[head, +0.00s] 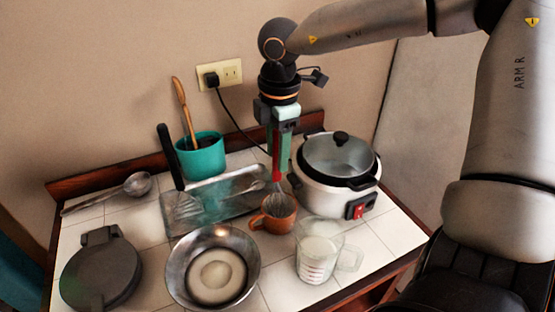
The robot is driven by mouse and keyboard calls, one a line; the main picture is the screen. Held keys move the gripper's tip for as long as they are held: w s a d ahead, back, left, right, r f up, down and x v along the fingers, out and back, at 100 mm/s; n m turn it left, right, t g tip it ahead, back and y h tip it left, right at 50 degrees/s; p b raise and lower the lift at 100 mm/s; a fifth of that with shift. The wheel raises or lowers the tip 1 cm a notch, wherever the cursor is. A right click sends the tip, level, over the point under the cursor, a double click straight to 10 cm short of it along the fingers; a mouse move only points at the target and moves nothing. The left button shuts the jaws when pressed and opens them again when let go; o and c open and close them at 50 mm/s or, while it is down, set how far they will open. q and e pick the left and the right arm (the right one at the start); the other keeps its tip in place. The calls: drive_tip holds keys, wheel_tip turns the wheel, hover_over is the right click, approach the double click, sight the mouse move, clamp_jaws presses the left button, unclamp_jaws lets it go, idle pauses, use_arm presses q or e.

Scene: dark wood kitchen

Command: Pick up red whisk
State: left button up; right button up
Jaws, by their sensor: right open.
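The red whisk (277,172) stands roughly upright, its red handle at the top. Its lower end appears to be in or just behind the orange-brown cup (281,224); the wires are hard to make out. My right gripper (280,158) points down from above, with its green fingers open and level with the red handle. The handle shows between or right in front of the fingers; I cannot tell if they touch it. My left gripper is not in view.
A white rice cooker (318,200) stands close right of the gripper. A teal pot (203,159) and metal tray (240,196) are left. A steel bowl (178,277), measuring cup (317,265) and dark waffle iron (101,272) stand in front. A cord (237,127) hangs behind.

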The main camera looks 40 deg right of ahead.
drive_tip(key=shift+w+f, duration=0.1)
drive_tip(key=shift+f, duration=0.85)
clamp_jaws()
